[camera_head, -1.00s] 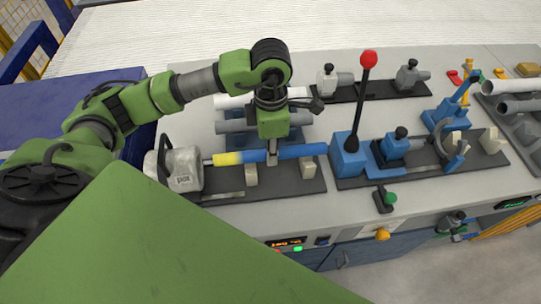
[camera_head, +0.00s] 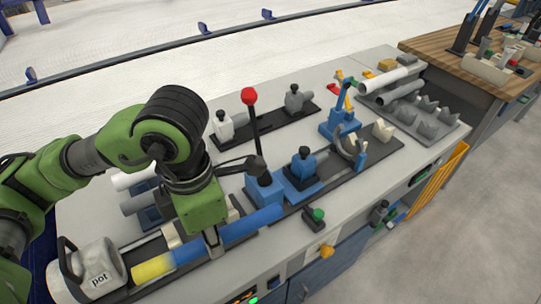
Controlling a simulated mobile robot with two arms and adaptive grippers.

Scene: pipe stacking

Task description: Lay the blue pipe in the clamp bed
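The blue pipe (camera_head: 248,224) has a yellow end (camera_head: 153,267) on the left. My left gripper (camera_head: 213,242) is shut around its middle from above. The pipe lies lengthwise over a low black bed (camera_head: 134,256), between a white machine marked "pot" (camera_head: 92,272) and a blue lever block (camera_head: 264,188). Cream support blocks (camera_head: 171,236) show partly behind the pipe; I cannot tell if it touches them. To the right, a second black bed carries a blue clamp (camera_head: 301,170), a grey ring clamp (camera_head: 350,147) and a cream block (camera_head: 383,130). My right gripper is out of view.
A tall lever with a red knob (camera_head: 249,96) rises beside the pipe's right end. Grey and white pipes (camera_head: 133,180) lie behind my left arm. A grey rack (camera_head: 425,118) stands at the bench's far right. A green-knobbed control (camera_head: 314,218) sits near the front edge.

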